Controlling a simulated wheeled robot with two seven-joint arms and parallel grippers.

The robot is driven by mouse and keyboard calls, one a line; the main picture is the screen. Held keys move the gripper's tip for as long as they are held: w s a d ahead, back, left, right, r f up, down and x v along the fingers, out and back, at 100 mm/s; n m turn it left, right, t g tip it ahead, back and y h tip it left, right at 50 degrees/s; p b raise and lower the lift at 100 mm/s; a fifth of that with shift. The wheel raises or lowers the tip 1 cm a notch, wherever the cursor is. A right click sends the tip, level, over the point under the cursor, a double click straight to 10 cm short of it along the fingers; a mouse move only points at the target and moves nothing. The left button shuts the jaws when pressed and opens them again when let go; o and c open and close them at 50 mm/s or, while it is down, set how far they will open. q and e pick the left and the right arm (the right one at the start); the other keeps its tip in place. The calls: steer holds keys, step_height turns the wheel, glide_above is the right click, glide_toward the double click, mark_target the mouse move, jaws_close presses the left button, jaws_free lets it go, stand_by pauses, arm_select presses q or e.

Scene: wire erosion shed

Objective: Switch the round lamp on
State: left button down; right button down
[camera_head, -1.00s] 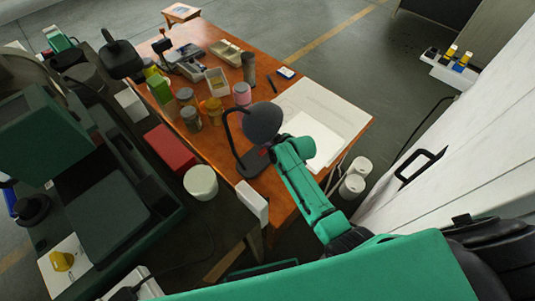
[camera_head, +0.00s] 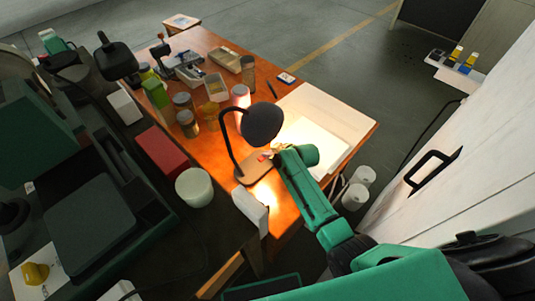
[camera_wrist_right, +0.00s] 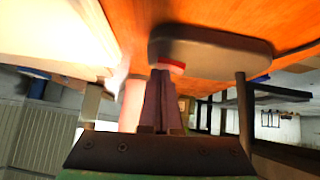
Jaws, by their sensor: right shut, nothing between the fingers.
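The round lamp (camera_head: 262,123) is black, with a domed shade on a curved neck and a flat base (camera_head: 250,173) on the wooden table. It is lit and casts bright light on the table and paper. A small red switch (camera_head: 263,157) sits on its base. My right gripper (camera_head: 272,153) is at the switch with its fingers together, holding nothing. In the right wrist view, the fingertips (camera_wrist_right: 163,75) meet or nearly meet the red switch (camera_wrist_right: 170,67) at the edge of the base (camera_wrist_right: 210,50); exact contact is unclear. My left gripper is out of view.
Several jars and tins, one of them pink (camera_head: 240,95), stand behind the lamp. White paper (camera_head: 325,115) lies to its right. A white pot (camera_head: 193,187) and a red box (camera_head: 167,150) are to the left. A second black lamp (camera_head: 115,60) stands far left, unlit.

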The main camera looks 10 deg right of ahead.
steer(key=shift+s+f, duration=0.1)
steer(key=shift+s, duration=0.05)
steer(key=shift+s+a+p, duration=0.3)
steer(key=shift+a+p, duration=0.2)
steer(key=shift+p, duration=0.05)
steer(key=shift+s+a, duration=0.15)
steer(key=shift+s+r, duration=0.1)
steer(key=shift+r, duration=0.3)
steer(key=v, duration=1.1)
steer(key=shift+s+p, duration=0.2)
steer(key=shift+p, duration=0.15)
